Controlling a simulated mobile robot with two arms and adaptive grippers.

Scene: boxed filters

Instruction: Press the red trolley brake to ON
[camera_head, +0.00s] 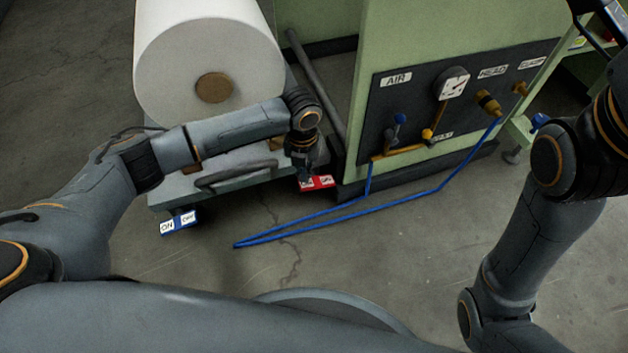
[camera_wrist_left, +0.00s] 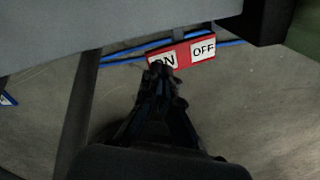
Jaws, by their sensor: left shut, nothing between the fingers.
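The red trolley brake (camera_head: 322,182) is a small red pedal low at the right front corner of the trolley. In the left wrist view the red brake (camera_wrist_left: 181,52) shows white ON and OFF labels. My left gripper (camera_head: 305,180) is shut and empty. In the left wrist view the tips of my left gripper (camera_wrist_left: 160,68) overlap the lower part of the ON label. I cannot tell whether they touch it. The trolley (camera_head: 175,189) carries a large white roll (camera_head: 210,45). My right arm shows at the right, but its gripper is out of view.
A blue brake (camera_head: 178,222) with ON and OFF labels sits at the trolley's left front corner. A green machine (camera_head: 350,150) with an air panel (camera_head: 385,115) stands right of the trolley. A blue hose (camera_head: 330,213) loops across the floor. The trolley handle (camera_head: 235,175) is near my left forearm.

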